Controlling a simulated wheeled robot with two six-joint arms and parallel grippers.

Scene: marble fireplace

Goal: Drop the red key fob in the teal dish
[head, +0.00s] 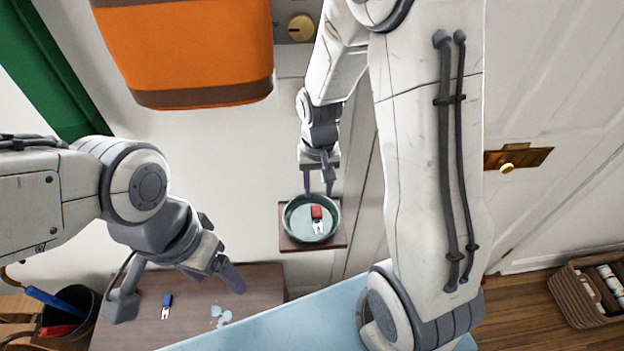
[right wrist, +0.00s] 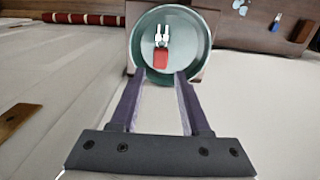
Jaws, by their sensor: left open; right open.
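The red key fob (head: 317,213) with its silver keys lies inside the teal dish (head: 290,232). The fob (right wrist: 161,58) and the dish (right wrist: 137,45) also show in the right wrist view. The dish sits on a small brown wall shelf (head: 335,242). My right gripper (head: 318,185) is open and empty at the dish's rim, its fingers apart from the fob; its fingers (right wrist: 157,78) frame the dish's near edge in the right wrist view. My left gripper (head: 222,278) is open and empty above a brown wooden table.
A blue key fob (head: 167,301) lies on the brown table (head: 262,285), with pale blue patches beside it. A dark bin (head: 78,312) stands at the lower left. An orange cloth (head: 185,50) hangs at the top. A wicker basket (head: 577,299) is at the lower right.

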